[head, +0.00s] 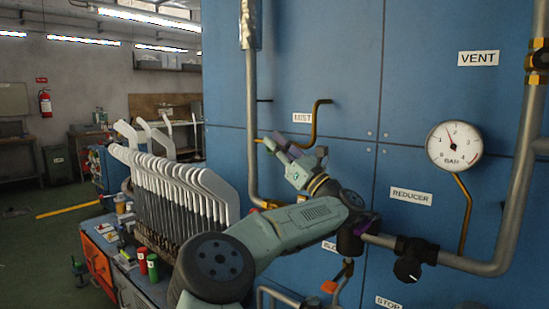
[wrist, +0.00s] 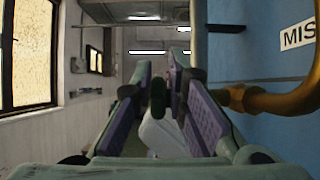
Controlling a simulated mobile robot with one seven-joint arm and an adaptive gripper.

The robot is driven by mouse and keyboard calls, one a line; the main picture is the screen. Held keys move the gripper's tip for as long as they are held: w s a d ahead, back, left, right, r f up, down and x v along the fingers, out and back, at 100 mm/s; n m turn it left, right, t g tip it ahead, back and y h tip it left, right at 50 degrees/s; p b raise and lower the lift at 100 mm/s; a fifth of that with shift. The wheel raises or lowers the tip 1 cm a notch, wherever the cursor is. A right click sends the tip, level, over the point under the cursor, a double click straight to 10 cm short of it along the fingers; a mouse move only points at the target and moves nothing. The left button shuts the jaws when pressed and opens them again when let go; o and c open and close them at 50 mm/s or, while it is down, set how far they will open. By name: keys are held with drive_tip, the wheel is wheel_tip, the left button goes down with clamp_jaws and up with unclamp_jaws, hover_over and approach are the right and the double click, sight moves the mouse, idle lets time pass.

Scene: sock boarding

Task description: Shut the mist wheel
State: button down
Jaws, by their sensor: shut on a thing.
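The MIST label (head: 302,118) is on the blue panel, with a bent brass pipe (head: 316,118) beside it. The label is partly cut off in the wrist view (wrist: 298,35). My gripper (head: 279,148) is in front of the panel, just below the label. In the wrist view, its purple-padded fingers (wrist: 160,115) stand on either side of a dark rounded piece of the mist wheel (wrist: 158,98). They are shut on the wheel, whose remainder is mostly hidden by my fingers. How far the wheel is turned cannot be told.
A brass pipe (wrist: 285,100) runs close to the right of my fingers. A vertical grey pipe (head: 251,130) stands left of the gripper. A rack of white sock boards (head: 180,180) is at left. A gauge (head: 454,146) and a black knob (head: 407,270) are at right.

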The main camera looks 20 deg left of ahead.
drive_tip(key=shift+f+y+b, duration=0.25)
drive_tip(key=shift+y+b, duration=0.25)
drive_tip(key=shift+b, duration=0.2)
drive_tip(key=shift+r, duration=0.15)
drive_tip(key=c, duration=1.6)
unclamp_jaws()
drive_tip(key=shift+r, duration=0.1)
wheel_tip(320, 180, up, 10)
drive_tip(key=shift+f, duration=0.1)
